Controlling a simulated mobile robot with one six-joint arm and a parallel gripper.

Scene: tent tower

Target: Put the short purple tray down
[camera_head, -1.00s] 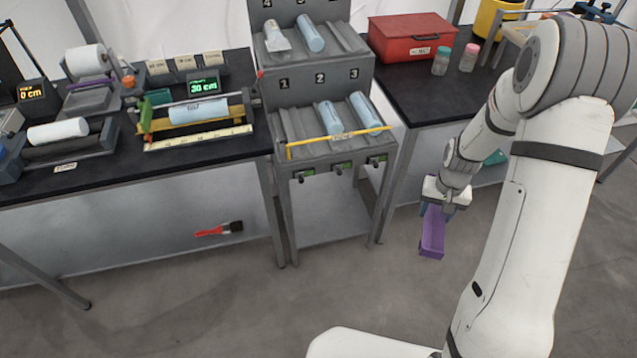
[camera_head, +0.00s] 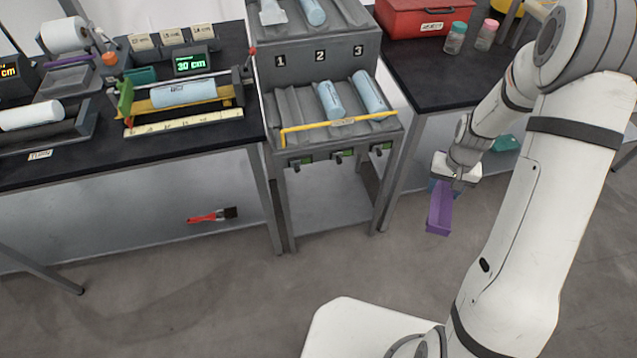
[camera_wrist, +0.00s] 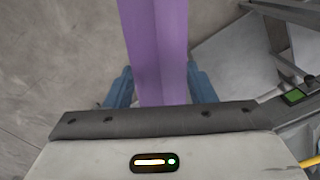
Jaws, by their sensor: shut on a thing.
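The short purple tray (camera_head: 439,212) hangs from my gripper (camera_head: 442,187) in the head view, held in the air over the floor, in front of the right table. In the wrist view the purple tray (camera_wrist: 158,45) runs up from between the two blue fingers of my gripper (camera_wrist: 160,88), which are shut on it. The tray's near end is hidden by the gripper body. Its far end runs out of the wrist view.
A grey rack (camera_head: 318,65) with blue rolls stands in the middle. The left black table (camera_head: 80,165) carries rollers and a "30 cm" display. A red box (camera_head: 425,18) and jars stand on the right table (camera_head: 425,85). A red brush (camera_head: 212,215) shows below the left table.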

